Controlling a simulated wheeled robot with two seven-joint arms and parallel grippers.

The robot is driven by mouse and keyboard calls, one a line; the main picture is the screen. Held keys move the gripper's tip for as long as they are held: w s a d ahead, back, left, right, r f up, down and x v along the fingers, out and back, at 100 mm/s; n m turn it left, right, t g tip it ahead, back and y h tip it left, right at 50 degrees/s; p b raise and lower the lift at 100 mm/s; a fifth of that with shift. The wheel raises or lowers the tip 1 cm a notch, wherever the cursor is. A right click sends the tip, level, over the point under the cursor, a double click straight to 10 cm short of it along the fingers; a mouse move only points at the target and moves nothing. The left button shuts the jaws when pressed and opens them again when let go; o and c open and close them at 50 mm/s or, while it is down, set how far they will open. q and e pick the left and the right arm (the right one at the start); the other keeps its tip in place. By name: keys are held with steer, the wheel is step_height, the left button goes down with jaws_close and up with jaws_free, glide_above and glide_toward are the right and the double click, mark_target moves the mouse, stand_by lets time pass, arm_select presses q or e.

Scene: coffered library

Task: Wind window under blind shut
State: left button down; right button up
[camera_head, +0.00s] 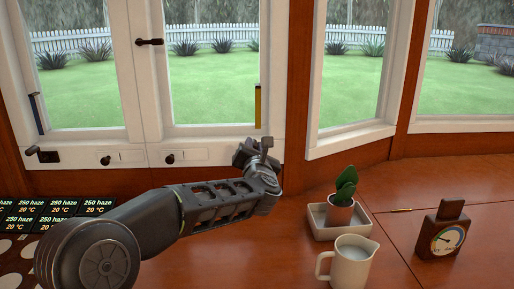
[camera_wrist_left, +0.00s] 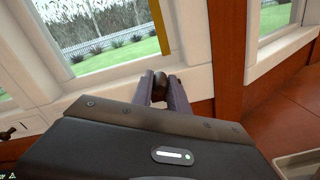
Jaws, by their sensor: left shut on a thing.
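The window (camera_head: 213,65) in the middle is a white-framed pane above a wooden counter, with a yellow upright strip (camera_head: 258,106) at its lower right. My left gripper (camera_head: 255,150) reaches up to the sill below that strip. In the left wrist view its fingers (camera_wrist_left: 160,88) are shut on a dark rounded knob (camera_wrist_left: 160,80) at the window's lower frame. The rest of the knob's fitting is hidden by the fingers. I cannot see a blind in either view. My right gripper is out of view.
Other dark knobs (camera_head: 106,160) sit along the sill to the left. A potted plant in a white tray (camera_head: 325,222), a cream jug (camera_head: 349,263) and a brown dial gauge (camera_head: 441,233) stand right of my arm. Dark label tiles (camera_head: 54,209) lie at left.

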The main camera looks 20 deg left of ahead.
arm_select(q)
steer(key=shift+a+n, duration=0.2)
steer(key=shift+n, duration=0.1)
steer(key=c, duration=1.3)
jaws_free()
steer(key=shift+p+v, duration=0.75)
steer(key=shift+v, duration=3.2)
